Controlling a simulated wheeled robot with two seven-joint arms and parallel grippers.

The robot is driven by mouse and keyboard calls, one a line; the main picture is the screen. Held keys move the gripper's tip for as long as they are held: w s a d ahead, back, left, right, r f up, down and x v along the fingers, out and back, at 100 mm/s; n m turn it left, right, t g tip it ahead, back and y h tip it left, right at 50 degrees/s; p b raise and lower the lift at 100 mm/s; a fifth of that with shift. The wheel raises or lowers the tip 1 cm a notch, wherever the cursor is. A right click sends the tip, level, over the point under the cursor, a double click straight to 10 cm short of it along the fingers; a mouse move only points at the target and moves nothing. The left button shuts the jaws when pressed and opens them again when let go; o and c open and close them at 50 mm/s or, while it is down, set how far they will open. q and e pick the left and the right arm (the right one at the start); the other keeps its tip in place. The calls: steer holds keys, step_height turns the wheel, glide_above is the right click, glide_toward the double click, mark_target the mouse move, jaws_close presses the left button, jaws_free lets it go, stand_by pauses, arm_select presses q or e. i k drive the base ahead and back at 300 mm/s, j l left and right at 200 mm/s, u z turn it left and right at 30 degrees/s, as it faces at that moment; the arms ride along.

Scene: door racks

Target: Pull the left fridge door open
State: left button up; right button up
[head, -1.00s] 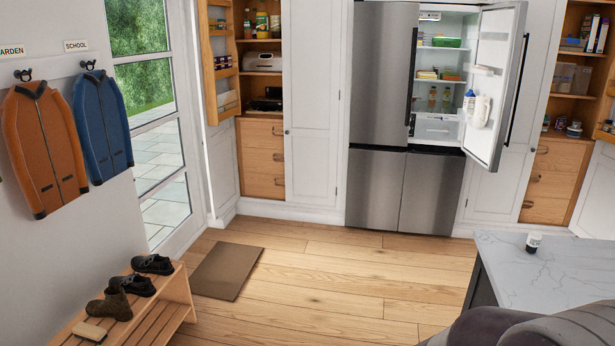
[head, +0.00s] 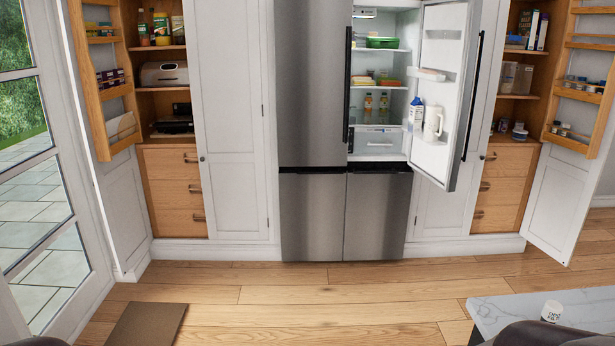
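The fridge's left door (head: 312,90) is brushed steel and shut. Its long dark vertical handle (head: 348,84) runs along the door's right edge. The fridge's right door (head: 445,90) stands open toward me, with a carton and a white jug in its rack. Behind it the lit inside (head: 383,75) shows shelves with bottles and food boxes. Two lower steel doors (head: 345,217) are shut. Neither gripper is in view. Dark rounded shapes at the bottom edge are too cut off to tell.
A white counter (head: 510,314) with a small white-topped jar (head: 551,311) stands at the lower right. A brown mat (head: 146,324) lies at lower left. Open larder doors flank the fridge on the left (head: 103,80) and right (head: 588,90). The wooden floor before the fridge is clear.

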mark_target(313, 38)
steer(key=i+z, duration=0.1)
steer(key=i, duration=1.2)
steer(key=i+j+z, duration=0.1)
steer(key=i, duration=1.15)
